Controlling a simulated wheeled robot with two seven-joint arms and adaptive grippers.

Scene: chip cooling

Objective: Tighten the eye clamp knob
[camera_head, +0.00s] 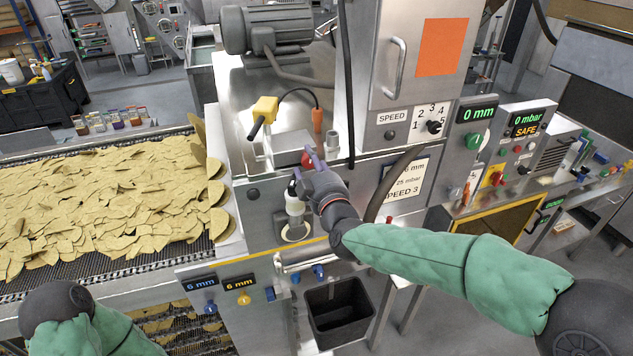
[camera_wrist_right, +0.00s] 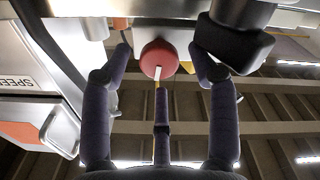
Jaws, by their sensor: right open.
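A red round knob with a white mark (camera_wrist_right: 158,58) hangs under a grey machine part in the right wrist view; I take it for the eye clamp knob. In the head view a small red patch (camera_head: 307,159) shows at the front of the silver box, by my fingertips. My right gripper (camera_wrist_right: 160,52) is open, its dark purple fingers spread on both sides of the knob. I cannot tell whether they touch it. In the head view my right gripper (camera_head: 312,160) is just in front of the silver box and partly hides the knob. My left gripper is not in view.
A yellow-and-black handle (camera_head: 263,113) and an orange-tipped cable (camera_head: 317,121) are close behind my right gripper. A white-and-grey fitting (camera_head: 294,205) stands just left below it. A conveyor of chips (camera_head: 110,205) fills the left. A black bin (camera_head: 339,312) is below.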

